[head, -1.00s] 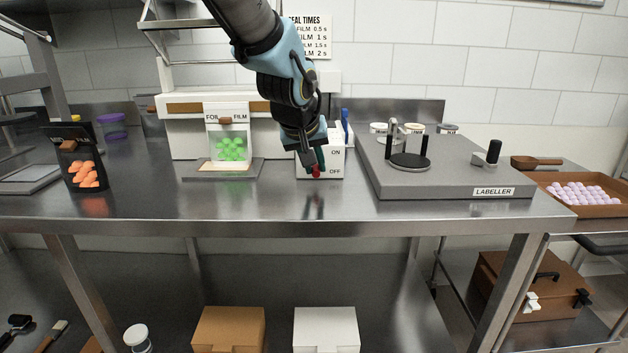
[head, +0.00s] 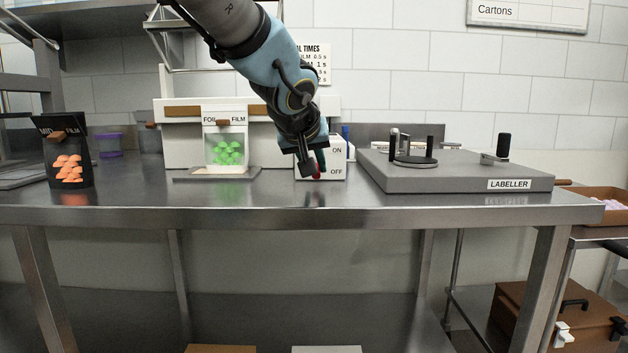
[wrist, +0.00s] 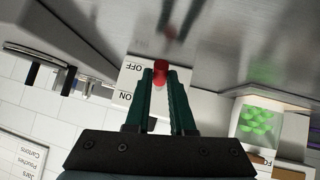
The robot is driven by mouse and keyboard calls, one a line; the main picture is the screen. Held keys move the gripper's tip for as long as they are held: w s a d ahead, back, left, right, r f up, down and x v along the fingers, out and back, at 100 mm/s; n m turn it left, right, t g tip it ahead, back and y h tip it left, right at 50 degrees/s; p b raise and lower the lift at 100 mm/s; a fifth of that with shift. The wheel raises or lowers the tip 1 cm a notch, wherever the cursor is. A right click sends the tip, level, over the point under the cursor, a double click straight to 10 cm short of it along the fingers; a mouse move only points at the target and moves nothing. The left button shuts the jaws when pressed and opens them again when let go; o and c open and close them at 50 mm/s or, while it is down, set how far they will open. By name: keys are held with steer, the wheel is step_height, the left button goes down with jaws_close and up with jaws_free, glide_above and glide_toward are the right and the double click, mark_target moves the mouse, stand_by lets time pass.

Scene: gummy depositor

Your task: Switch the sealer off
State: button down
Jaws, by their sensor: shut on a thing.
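The white switch box (head: 337,157) with ON above OFF stands at the right end of the sealer (head: 183,138). Its red knob (head: 317,176) sits low, level with the OFF label; the knob also shows in the wrist view (wrist: 160,72). My gripper (head: 318,168) is at the front of the box, pointing down. In the wrist view its green fingers (wrist: 160,84) are closed on the red knob. The lever behind the knob is hidden by the fingers. A clear pouch of green gummies (head: 228,152) stands at the sealer.
The grey labeller (head: 455,172) is just right of the switch box. A black pouch of orange gummies (head: 68,165) stands at the left of the steel table (head: 240,214). The table front is clear. A brown tray (head: 610,215) is at the far right.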

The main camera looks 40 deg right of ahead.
stand_by(0.4)
steer(key=c, duration=0.8)
jaws_free()
steer(key=shift+o, duration=0.2)
steer(key=b+v, duration=0.1)
steer(key=v, duration=1)
steer(key=shift+a+f, duration=0.1)
steer(key=shift+f, duration=0.1)
